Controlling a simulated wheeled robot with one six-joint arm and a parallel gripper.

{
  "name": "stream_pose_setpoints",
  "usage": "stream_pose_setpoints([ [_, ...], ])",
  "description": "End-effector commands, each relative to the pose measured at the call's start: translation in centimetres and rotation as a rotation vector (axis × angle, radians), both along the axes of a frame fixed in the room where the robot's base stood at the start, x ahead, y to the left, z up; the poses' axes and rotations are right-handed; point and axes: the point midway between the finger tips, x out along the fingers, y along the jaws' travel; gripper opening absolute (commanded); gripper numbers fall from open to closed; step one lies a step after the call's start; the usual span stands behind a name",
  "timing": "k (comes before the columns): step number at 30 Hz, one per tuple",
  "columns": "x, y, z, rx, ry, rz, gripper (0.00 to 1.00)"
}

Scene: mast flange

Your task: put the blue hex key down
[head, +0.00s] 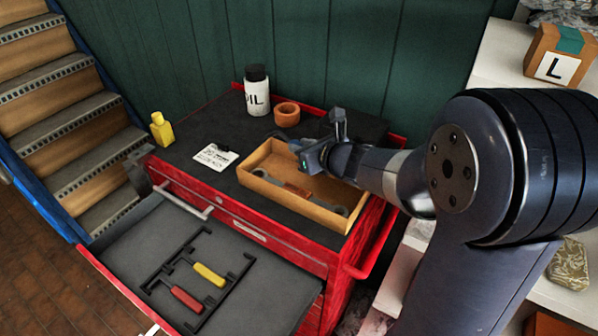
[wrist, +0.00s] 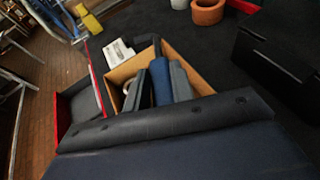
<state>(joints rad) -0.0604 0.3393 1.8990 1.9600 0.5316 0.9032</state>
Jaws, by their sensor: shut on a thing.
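My gripper (head: 300,150) is over the tan tray on the red tool cabinet. In the wrist view, the blue hex key's handle (wrist: 160,82) shows between the two grey fingers, which are shut on it, with the tray behind. The open drawer (head: 120,250) holds a black rack (head: 152,284) with a red-handled tool (head: 187,299) and a yellow-handled tool (head: 209,275). Part of the rack is bare.
A box marked L (head: 558,58) stands at the right.

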Motion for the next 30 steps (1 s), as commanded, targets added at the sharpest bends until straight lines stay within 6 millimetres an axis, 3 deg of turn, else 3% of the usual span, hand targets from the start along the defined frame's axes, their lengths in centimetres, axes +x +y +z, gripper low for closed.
stream_pose_setpoints([
  [1, 0.0, 0.0, -1.3, 0.001, 0.004, 0.0, 0.0],
  [13, 0.0, 0.0, -5.9, 0.001, 0.003, 0.0, 0.0],
  [30, 0.0, 0.0, -6.8, 0.0, -0.003, 0.001, 0.0],
])
